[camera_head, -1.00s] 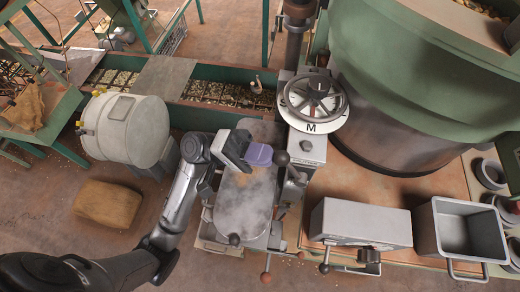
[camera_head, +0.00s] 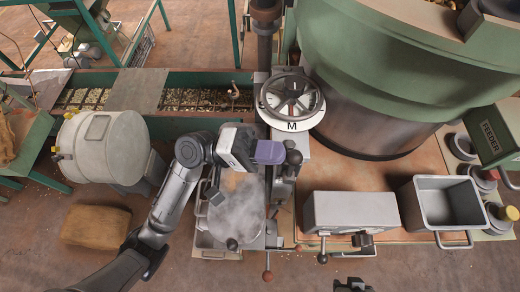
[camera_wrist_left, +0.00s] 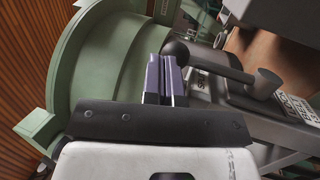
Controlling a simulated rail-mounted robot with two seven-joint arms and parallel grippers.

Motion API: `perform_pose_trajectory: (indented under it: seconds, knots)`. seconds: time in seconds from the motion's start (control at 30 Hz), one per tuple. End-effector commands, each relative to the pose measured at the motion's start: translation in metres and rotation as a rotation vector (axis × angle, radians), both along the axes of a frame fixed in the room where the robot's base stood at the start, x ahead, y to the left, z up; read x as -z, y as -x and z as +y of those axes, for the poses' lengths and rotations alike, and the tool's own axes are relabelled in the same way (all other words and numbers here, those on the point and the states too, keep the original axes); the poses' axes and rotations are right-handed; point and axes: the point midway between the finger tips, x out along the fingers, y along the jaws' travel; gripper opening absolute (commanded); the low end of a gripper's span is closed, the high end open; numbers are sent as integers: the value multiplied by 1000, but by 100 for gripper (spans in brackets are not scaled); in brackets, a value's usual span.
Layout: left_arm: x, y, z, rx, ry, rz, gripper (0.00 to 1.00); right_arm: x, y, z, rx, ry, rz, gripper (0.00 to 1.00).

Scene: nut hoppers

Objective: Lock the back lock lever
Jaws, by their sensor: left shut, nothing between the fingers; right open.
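The back lock lever has a dark ball knob (camera_head: 294,157) and stands behind the grey oblong lid (camera_head: 238,205), below the handwheel. My left gripper (camera_head: 284,152) has purple fingers, shut and empty, with their tips right beside the knob. In the left wrist view the shut fingers (camera_wrist_left: 165,75) are beside the ball knob (camera_wrist_left: 176,50), with the lever's dark arm (camera_wrist_left: 222,68) running right to a pivot post. I cannot tell whether they touch. A dark part of my right gripper (camera_head: 351,286) shows at the bottom edge, open and apart from the levers.
The handwheel (camera_head: 291,98) on an M-marked dial stands just behind the lever. A large green hopper (camera_head: 390,70) is at the right. A grey box (camera_head: 350,211) and an open bin (camera_head: 446,205) stand front right.

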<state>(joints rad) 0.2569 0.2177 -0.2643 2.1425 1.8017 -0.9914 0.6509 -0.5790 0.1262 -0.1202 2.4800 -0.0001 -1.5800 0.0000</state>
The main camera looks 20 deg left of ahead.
Motion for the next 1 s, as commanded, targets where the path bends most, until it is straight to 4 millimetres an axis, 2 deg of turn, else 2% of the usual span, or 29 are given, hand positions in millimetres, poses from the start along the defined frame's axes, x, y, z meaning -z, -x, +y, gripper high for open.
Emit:
perform_pose_trajectory:
  seconds: [0.1,0.33,1.0]
  knots:
    - [-6,-1,-6,1,-33,4,0,-10,0,0,1,-1,0,43]
    - [-7,-3,-14,0,-105,25,0,-20,0,2,5,-5,2,43]
    - [-6,-4,-16,0,-129,31,0,-22,1,2,6,-8,1,43]
